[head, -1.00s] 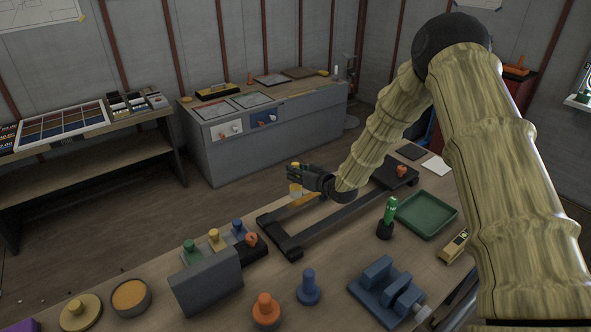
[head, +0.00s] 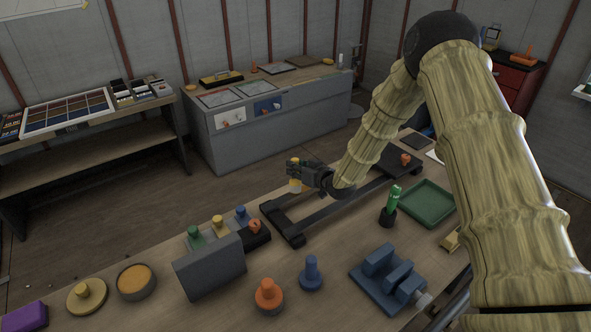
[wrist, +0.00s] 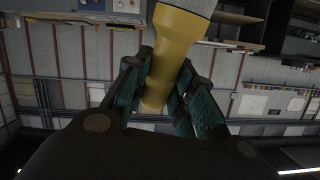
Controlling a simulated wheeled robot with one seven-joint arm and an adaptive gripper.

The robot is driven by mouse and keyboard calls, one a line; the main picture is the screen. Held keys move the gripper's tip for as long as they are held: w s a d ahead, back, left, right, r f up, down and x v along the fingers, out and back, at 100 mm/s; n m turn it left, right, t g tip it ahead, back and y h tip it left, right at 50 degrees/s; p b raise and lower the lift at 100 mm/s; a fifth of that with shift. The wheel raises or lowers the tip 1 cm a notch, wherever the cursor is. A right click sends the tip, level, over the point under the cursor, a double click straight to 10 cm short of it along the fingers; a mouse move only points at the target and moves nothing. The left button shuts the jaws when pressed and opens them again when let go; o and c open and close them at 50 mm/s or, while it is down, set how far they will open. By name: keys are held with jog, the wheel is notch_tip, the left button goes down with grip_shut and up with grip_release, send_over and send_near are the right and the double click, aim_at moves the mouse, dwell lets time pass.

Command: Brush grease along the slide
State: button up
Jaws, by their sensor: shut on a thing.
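My gripper (head: 304,174) is shut on a brush with a yellow handle (wrist: 172,50), held above the dark slide. In the wrist view the handle sits between the green finger pads, with a pale grey, speckled end (wrist: 195,5) at the top edge. In the head view the brush (head: 295,185) is small and partly covered by the fingers. The slide (head: 340,206) is a long dark rail with a wide end piece at the near left and a block at the far right. The brush appears apart from the rail. A round pot with orange-yellow contents (head: 136,279) stands at the front left.
A grey upright block (head: 210,268) stands near the slide, with several coloured knobs behind it.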

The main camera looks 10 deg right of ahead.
notch_tip(320, 180, up, 8)
jog(key=d+p, duration=0.1)
jog(key=p, duration=0.1)
jog(key=shift+w+d+p, duration=0.25)
jog(key=shift+w+p, duration=0.05)
jog(key=shift+p, duration=0.05)
dwell(0.9)
